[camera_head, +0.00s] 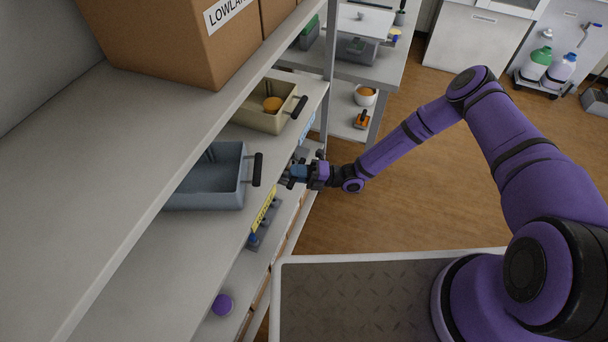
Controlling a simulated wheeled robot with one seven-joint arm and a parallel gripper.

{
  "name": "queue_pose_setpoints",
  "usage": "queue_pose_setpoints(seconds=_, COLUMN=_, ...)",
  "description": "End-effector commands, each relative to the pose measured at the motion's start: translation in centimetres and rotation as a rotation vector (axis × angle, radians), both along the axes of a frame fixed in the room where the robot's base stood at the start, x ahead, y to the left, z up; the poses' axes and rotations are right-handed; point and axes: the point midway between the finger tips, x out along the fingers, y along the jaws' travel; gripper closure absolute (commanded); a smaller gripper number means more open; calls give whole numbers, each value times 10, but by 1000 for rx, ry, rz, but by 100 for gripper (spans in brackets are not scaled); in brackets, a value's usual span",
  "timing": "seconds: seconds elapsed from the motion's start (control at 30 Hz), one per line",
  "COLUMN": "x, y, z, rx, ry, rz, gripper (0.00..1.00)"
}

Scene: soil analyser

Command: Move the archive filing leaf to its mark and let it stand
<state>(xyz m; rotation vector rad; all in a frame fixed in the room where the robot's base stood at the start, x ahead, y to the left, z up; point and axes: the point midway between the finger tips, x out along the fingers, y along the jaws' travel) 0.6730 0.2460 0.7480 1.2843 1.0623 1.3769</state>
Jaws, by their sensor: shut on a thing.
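My gripper (288,177) is at the front edge of the shelving, just right of the blue-grey drawer bin. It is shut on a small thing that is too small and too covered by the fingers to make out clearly. I cannot tell whether this is the archive filing leaf. A yellow lettered strip (263,208) stands below and left of my gripper at the shelf edge, apart from it; its words are too small to read. A light blue lettered strip (304,126) shows above my gripper. I cannot make out the mark.
A purple round thing (222,305) lies on a lower shelf. Cardboard boxes (180,35) stand above. The wooden floor (400,205) is open.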

Motion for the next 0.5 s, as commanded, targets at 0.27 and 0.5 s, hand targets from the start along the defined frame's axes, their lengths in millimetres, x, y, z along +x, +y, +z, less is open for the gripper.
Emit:
queue_pose_setpoints(seconds=0.27, x=2, y=4, z=1, rx=-1, ry=-2, rz=-2, gripper=100)
queue_pose_setpoints(seconds=0.5, x=2, y=4, z=1, rx=0, ry=-2, rz=-1, gripper=54)
